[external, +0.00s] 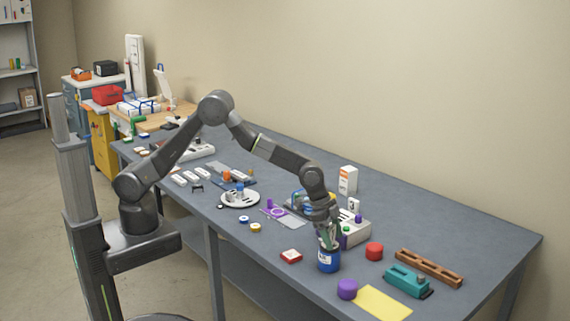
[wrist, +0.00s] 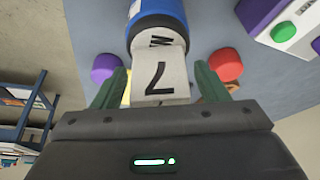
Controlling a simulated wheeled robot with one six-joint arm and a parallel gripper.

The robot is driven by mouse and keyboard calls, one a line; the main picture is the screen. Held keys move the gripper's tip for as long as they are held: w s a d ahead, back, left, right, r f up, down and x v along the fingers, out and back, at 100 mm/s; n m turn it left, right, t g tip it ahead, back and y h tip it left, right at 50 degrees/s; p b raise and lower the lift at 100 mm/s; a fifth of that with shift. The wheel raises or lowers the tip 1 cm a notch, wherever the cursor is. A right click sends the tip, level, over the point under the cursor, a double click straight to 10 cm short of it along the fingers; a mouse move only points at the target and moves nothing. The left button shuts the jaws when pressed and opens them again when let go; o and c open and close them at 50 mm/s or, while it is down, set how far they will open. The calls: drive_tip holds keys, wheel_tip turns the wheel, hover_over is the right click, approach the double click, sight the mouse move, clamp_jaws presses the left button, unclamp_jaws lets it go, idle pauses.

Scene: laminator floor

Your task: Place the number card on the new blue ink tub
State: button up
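The blue ink tub (external: 328,262) stands on the bench directly below my gripper (external: 326,240). In the wrist view the tub (wrist: 157,22) is at the top centre, with a pale label bearing a black letter. The white number card (wrist: 160,84), marked with a 7, is just below that label, between the green fingers of my gripper (wrist: 161,80). The fingers are spread on both sides of the card, with narrow gaps showing. I cannot tell whether the card touches the tub or rests on it. In the external view the gripper mostly hides the card.
A purple cylinder (external: 347,289), a red cylinder (external: 374,251) and a yellow sheet (external: 383,303) lie near the tub. A red-and-white block (external: 291,256) is to its left. A teal tool (external: 407,281) and a brown rack (external: 429,267) are farther right. The bench's far right is clear.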

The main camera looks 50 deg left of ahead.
drive_tip(key=shift+r, duration=0.25)
drive_tip(key=b+v, duration=0.1)
drive_tip(key=v, duration=1.1)
drive_tip(key=shift+b, duration=0.4)
